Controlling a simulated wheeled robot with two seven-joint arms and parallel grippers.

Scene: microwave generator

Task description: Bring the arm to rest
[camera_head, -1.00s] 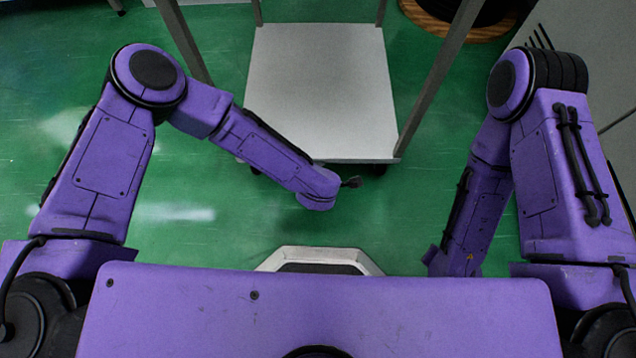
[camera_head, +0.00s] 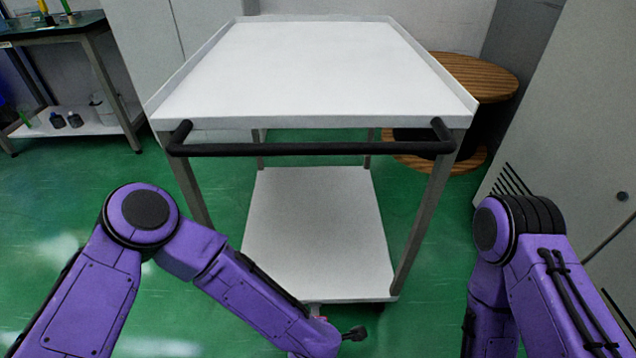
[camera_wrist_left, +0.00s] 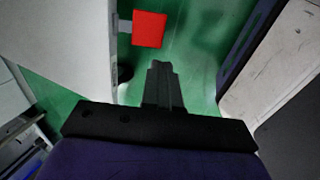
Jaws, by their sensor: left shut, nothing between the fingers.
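My left arm (camera_head: 245,290) is purple, bent at the elbow, with its forearm running down to the right in front of the cart's lower shelf. In the left wrist view my left gripper (camera_wrist_left: 160,70) is black, its fingers together with nothing between them, above green floor. In the head view the wrist end is at the bottom edge and the fingers cannot be made out. My right arm (camera_head: 535,260) is bent at the right, its forearm hanging down out of the picture. My right gripper is out of view.
A white cart (camera_head: 310,75) with an empty top, black handle (camera_head: 310,149) and lower shelf (camera_head: 315,230) stands ahead. A wooden spool (camera_head: 470,75) is behind it, a grey cabinet (camera_head: 570,130) at right, a workbench (camera_head: 60,30) at far left. The left wrist view shows a red square piece (camera_wrist_left: 149,29).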

